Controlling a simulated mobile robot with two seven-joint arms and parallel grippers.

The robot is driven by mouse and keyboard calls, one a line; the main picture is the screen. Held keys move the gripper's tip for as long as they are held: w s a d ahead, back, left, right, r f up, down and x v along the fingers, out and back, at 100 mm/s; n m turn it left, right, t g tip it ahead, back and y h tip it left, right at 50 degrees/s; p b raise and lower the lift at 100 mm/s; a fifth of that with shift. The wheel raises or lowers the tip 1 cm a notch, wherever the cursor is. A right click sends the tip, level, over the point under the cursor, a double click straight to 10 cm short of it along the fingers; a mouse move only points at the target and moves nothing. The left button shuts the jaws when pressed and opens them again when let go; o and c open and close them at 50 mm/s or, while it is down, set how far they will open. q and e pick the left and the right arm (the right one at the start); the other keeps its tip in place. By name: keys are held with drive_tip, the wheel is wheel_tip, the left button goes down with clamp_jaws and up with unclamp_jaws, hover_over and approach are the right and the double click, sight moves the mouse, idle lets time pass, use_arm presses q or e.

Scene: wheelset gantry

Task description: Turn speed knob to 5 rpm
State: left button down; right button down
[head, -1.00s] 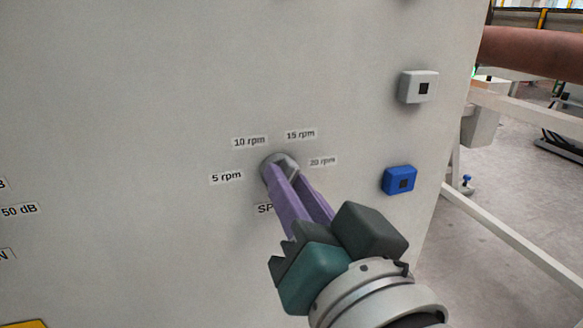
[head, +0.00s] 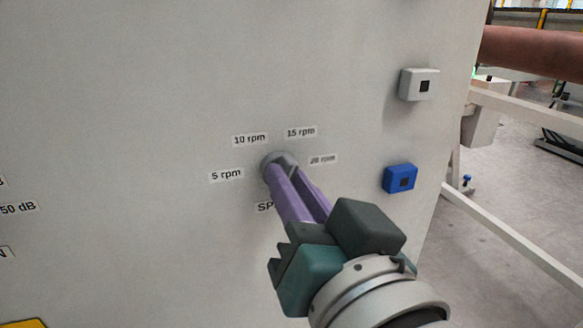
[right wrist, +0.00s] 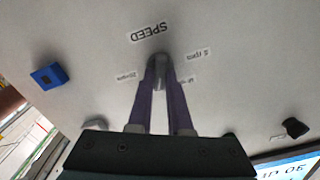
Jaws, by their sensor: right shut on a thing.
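The grey speed knob (head: 268,164) sits on the light grey panel (head: 140,90). Labels surround it: 5 rpm (head: 226,175) at left, 10 rpm (head: 249,139) at upper left, 15 rpm (head: 301,131) at upper right and 20 rpm (head: 322,159) at right. My right gripper (head: 281,170) has its purple fingers shut on the knob and partly hides it and the SPEED label below. In the right wrist view the knob (right wrist: 160,62) is between the fingertips, under the upside-down SPEED label (right wrist: 150,33). Which label the knob points at is unclear. My left gripper is out of view.
A white square button (head: 418,85) and a blue one (head: 399,179) stick out of the panel at right. A 50 dB label (head: 18,208) is at the far left. Beyond the panel's right edge are white frame bars (head: 520,255) and a brown cylinder (head: 535,53).

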drive_tip(key=n, duration=2.2)
drive_tip(key=shift+a+f+n, duration=0.1)
drive_tip(key=shift+a+n, duration=0.15)
drive_tip(key=shift+n, duration=0.05)
drive_tip(key=shift+s, duration=0.1)
idle(0.3)
drive_tip(key=c, duration=0.8)
unclamp_jaws()
drive_tip(key=shift+c, duration=0.2)
